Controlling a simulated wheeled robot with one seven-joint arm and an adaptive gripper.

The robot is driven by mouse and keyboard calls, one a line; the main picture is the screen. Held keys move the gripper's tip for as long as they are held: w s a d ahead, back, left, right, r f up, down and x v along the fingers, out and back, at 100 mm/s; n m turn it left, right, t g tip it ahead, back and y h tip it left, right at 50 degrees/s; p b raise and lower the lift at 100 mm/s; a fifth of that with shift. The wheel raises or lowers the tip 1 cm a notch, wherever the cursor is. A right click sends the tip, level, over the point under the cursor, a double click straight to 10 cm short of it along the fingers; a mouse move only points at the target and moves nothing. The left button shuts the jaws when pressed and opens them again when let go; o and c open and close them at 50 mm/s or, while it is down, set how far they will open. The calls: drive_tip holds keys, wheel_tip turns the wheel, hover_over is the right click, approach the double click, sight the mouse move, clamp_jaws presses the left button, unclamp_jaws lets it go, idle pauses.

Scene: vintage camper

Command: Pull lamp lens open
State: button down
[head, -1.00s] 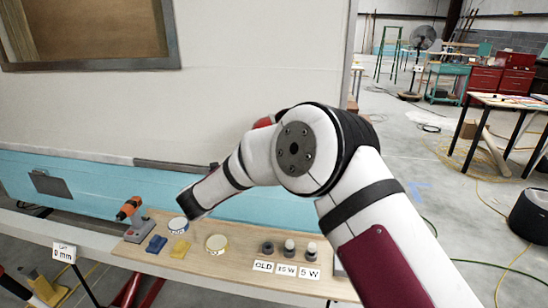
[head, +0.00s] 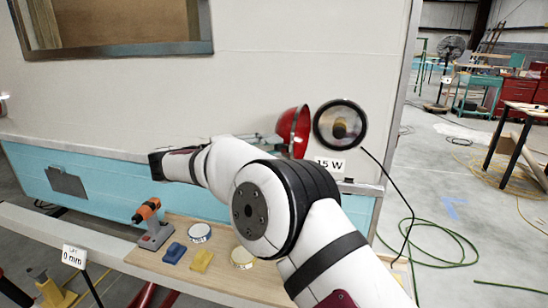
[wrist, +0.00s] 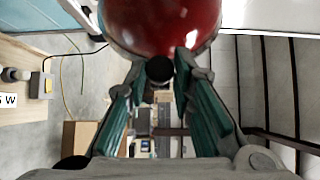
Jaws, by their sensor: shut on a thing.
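The red lamp lens (head: 297,131) stands swung out to the left of the round lamp housing (head: 317,128) on the camper wall. Inside the black-rimmed housing a dark bulb (head: 340,128) shows. My gripper (head: 274,143) is at the left side of the lens, partly hidden by my arm in the head view. In the wrist view the red lens (wrist: 165,22) fills the top middle. My gripper's green-padded fingers (wrist: 160,82) are shut on a dark round knob (wrist: 159,69) just below the lens.
A "15 W" card (head: 330,165) shows below the lamp. A wooden board (head: 205,278) holds a drill (head: 152,222), blue and yellow blocks and round tins. My arm hides its right part. A black cable (head: 392,180) hangs right of the lamp.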

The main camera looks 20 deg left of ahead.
drive_tip(key=shift+w+a+f+m+g+h+b, duration=0.1)
drive_tip(key=shift+w+a+m+g+h+b, duration=0.4)
drive_tip(key=shift+b, duration=0.6)
drive_tip(key=shift+s+a, duration=0.1)
drive_tip(key=shift+a, duration=0.05)
drive_tip(key=c, duration=1.4)
unclamp_jaws()
drive_tip(key=shift+o, duration=0.2)
drive_tip(key=shift+s, duration=0.1)
